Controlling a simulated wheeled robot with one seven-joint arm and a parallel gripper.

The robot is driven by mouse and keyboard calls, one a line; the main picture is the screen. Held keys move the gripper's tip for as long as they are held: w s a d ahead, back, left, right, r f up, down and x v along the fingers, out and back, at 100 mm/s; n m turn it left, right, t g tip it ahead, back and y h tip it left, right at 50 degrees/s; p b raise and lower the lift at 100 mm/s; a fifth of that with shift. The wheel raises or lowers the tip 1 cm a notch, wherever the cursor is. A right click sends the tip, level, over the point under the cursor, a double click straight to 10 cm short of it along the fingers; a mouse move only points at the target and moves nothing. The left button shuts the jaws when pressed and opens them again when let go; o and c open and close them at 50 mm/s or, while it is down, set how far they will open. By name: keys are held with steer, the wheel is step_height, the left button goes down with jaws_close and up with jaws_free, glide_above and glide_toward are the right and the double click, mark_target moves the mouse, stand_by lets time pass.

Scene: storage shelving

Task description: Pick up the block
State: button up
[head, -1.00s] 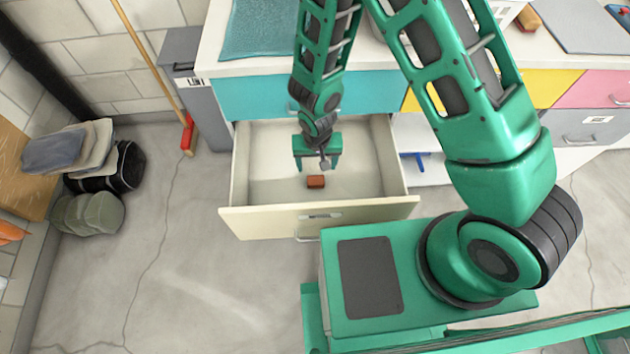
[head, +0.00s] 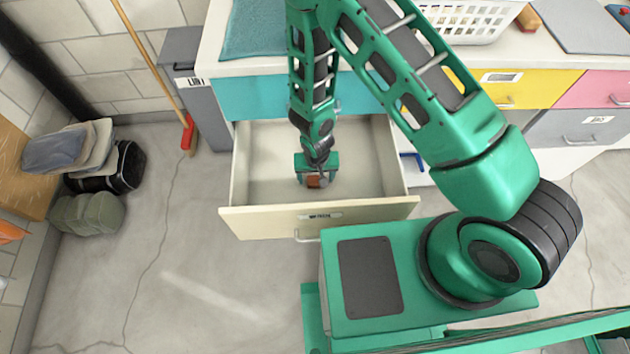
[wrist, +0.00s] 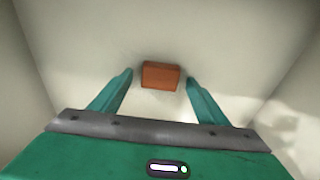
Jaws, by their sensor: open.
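The block (head: 314,181) is a small orange-brown brick shape lying on the floor of the open, cream drawer (head: 262,188). It also shows in the wrist view (wrist: 160,75), just ahead of and between the fingertips. My gripper (head: 316,178) is down inside the drawer at the block and partly covers it in the head view. In the wrist view my gripper (wrist: 160,80) is open, with one green finger on each side of the block and a gap visible at both sides. I cannot tell whether the fingertips reach the drawer floor.
The drawer walls stand around my gripper, with the front panel (head: 318,218) nearest my base. A teal drawer front (head: 265,97) and the countertop are above and behind. A grey bin (head: 190,85) and a broom (head: 150,60) stand left. The drawer floor around the block is clear.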

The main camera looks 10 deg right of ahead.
steer(key=shift+f, duration=0.7)
steer(key=shift+c, duration=0.4)
steer(key=shift+w, duration=0.1)
steer(key=c, duration=1)
steer(key=shift+r, duration=0.1)
steer(key=shift+c, duration=0.2)
